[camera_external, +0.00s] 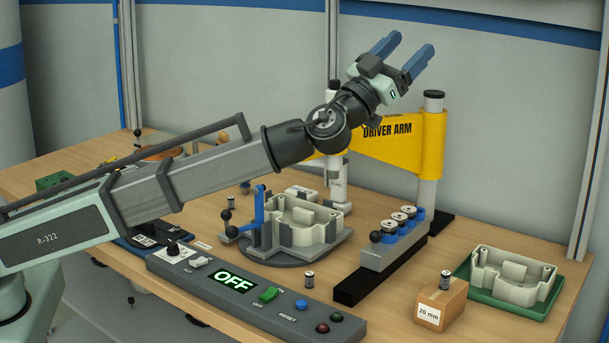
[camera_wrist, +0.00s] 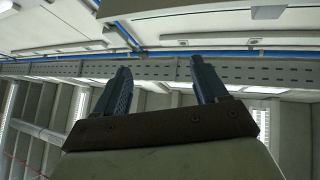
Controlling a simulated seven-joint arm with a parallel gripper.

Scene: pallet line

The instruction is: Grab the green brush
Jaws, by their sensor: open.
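My gripper (camera_external: 413,42) is raised high above the table with its two blue fingers pointing up and to the right. The fingers are apart with nothing between them, and the wrist view also shows the open gripper (camera_wrist: 160,67) facing the ceiling. I cannot make out a green brush for certain in either view. A small green object (camera_external: 54,181) lies at the far left of the table, partly behind my arm. It is too small to tell whether it is the brush. My gripper is far from it.
A control panel (camera_external: 215,285) reading OFF runs along the front edge. A fixture (camera_external: 300,220) stands mid-table, with a grey rack (camera_external: 392,252) to its right. A yellow driver arm (camera_external: 395,150) stands behind. A box (camera_external: 440,305) and green tray (camera_external: 520,308) are at right.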

